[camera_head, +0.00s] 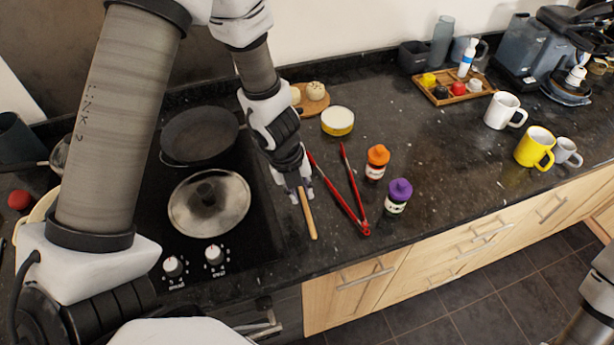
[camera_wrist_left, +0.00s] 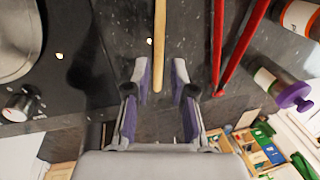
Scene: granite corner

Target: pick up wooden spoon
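The wooden spoon (camera_head: 308,215) lies on the dark granite counter just right of the hob. Only its light handle shows in the head view; its upper part is hidden under my left gripper (camera_head: 293,194). In the left wrist view the spoon handle (camera_wrist_left: 160,40) runs down from the top edge and ends between the fingertips of my left gripper (camera_wrist_left: 160,75). The fingers are apart, one on each side of the handle, with gaps on both sides. My right gripper is not in view.
Red tongs (camera_head: 352,195) lie close on the right. Beyond them stand an orange-capped bottle (camera_head: 376,163) and a purple-capped bottle (camera_head: 398,196). A lidded pan (camera_head: 209,203) sits on the hob at left. The counter between the bottles and the yellow mug (camera_head: 534,147) is clear.

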